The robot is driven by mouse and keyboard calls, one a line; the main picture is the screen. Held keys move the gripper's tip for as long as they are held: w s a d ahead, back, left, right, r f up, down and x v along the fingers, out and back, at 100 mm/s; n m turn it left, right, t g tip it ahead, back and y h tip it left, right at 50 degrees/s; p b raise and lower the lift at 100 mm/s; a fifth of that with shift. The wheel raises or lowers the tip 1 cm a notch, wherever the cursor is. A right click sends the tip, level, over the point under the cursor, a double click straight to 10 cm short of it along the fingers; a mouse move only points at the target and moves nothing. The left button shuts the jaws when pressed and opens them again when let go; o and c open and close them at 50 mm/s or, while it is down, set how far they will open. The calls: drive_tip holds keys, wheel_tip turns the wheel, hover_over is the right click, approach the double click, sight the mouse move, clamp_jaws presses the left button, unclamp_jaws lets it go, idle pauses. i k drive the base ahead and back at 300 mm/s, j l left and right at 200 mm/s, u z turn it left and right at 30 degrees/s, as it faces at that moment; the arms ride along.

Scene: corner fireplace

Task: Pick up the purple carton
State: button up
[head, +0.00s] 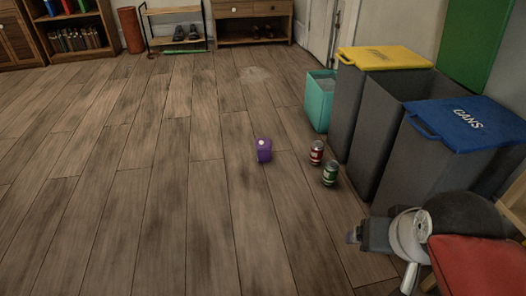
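The purple carton (264,151) stands on the wooden floor in the middle of the head view. It is small and has a whitish round spot near its top. My gripper (355,236) appears as a dark end piece on my arm at the lower right. It is well apart from the carton, to its right and closer to me. Its fingers are too small and too angled to show whether they are open or shut.
A red can (316,153) and a green can (330,173) stand right of the carton. Beyond them are grey bins with a yellow lid (385,57) and a blue lid (466,122), plus a teal bin (318,102). A red cushion (480,267) is lower right. Floor at left is clear.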

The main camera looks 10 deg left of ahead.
sight(263, 153)
drive_tip(key=i+j+z, duration=0.15)
drive_tip(key=i+j, duration=0.15)
drive_tip(key=i, duration=0.35)
drive_tip(key=i+j+z, duration=0.1)
drive_tip(key=i+j, duration=0.3)
drive_tip(key=i, duration=0.2)
drive_tip(key=i+j+z, duration=0.15)
drive_tip(key=i+j, duration=0.3)
drive_tip(key=i, duration=0.15)
